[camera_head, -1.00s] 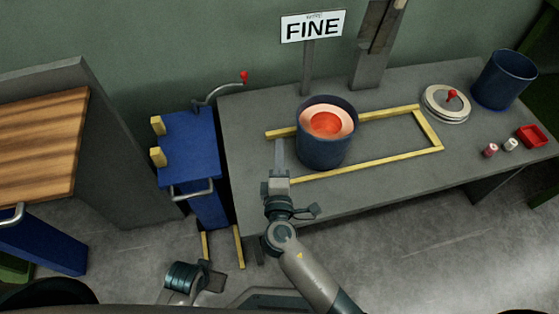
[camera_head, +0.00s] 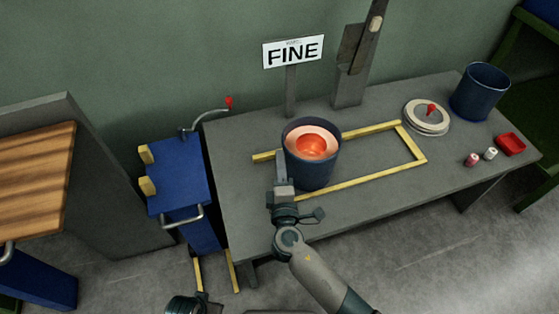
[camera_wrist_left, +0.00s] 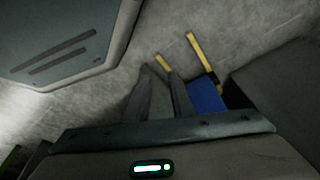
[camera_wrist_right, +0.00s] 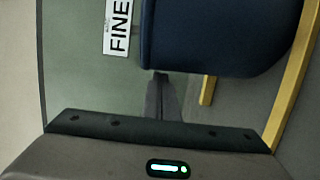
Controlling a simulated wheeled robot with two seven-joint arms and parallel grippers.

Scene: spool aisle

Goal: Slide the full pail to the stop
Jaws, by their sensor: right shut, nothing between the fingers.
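The full pail (camera_head: 312,172) is dark blue, with a pale ring and glowing orange-red contents inside its rim. It stands upright between yellow rails on the grey bench, nearer their open left end. The yellow cross bar (camera_head: 411,143) at the right end is the stop, with a gap between it and the pail. My right gripper (camera_head: 281,160) is shut and empty against or very close to the pail's left side; the pail fills the top of the right wrist view (camera_wrist_right: 215,40). My left gripper (camera_wrist_left: 160,72) is open and empty over the floor, away from the bench.
A FINE sign (camera_head: 293,52) stands behind the pail. Right of the rails are a round lid with a red knob (camera_head: 427,117), an empty blue pail (camera_head: 481,92), two small spools and a red tray (camera_head: 511,144). A blue cart (camera_head: 180,178) stands left of the bench.

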